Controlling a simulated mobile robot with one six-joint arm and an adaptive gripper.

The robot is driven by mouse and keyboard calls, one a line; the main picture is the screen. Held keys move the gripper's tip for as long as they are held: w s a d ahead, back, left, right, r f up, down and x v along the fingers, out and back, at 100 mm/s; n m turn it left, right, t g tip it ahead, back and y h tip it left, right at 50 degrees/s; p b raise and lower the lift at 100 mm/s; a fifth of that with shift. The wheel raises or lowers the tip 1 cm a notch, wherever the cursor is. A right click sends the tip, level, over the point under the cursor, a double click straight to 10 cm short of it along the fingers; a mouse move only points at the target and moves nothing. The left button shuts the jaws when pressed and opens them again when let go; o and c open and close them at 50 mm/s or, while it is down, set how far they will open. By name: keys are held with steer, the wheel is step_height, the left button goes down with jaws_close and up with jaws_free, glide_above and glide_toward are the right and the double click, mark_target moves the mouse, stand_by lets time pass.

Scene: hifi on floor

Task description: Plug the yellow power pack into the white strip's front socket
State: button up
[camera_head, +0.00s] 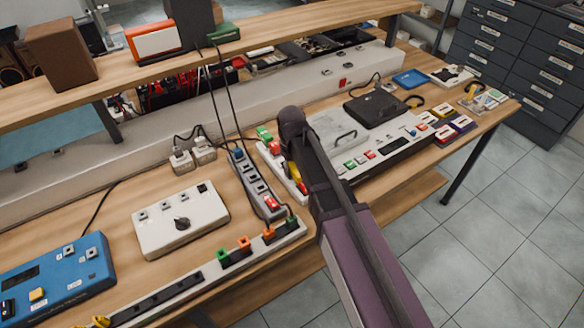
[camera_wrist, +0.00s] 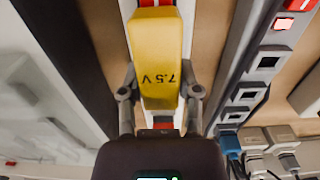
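The yellow power pack (camera_wrist: 160,50), marked "7.5 V", lies between the two fingers of my gripper (camera_wrist: 160,90) in the wrist view. The fingers appear closed against its sides. In the head view the yellow pack (camera_head: 296,172) shows partly, beside my dark gripper (camera_head: 288,155) and over the white strip (camera_head: 277,166). The strip also shows behind the pack in the wrist view (camera_wrist: 187,22). The pack hides the strip below it, so I cannot tell whether it is seated in a socket. Green and red plugs (camera_head: 266,138) stand at the strip's far end.
A grey strip (camera_head: 256,185) with a red switch lies close on the left. A long strip (camera_head: 170,291) with orange and green plugs runs along the front edge. A white box with a knob (camera_head: 180,219) and a panel (camera_head: 394,148) flank the area. A shelf (camera_head: 200,62) hangs behind.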

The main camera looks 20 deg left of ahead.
steer(key=o, duration=0.4)
steer(key=shift+c, duration=0.2)
steer(key=shift+r, duration=0.15)
step_height(320, 180, up, 10)
steer(key=p, duration=1)
steer(key=s+a+r+m+p, duration=0.3)
steer(key=s+a, duration=0.1)
steer(key=a, duration=0.2)
steer(key=shift+s+a+m, duration=0.15)
steer(key=shift+a+m, duration=0.15)
steer(key=shift+r+p, duration=0.2)
steer(key=shift+p, duration=0.15)
steer(key=shift+r+p, duration=2.8)
steer(key=shift+p, duration=0.05)
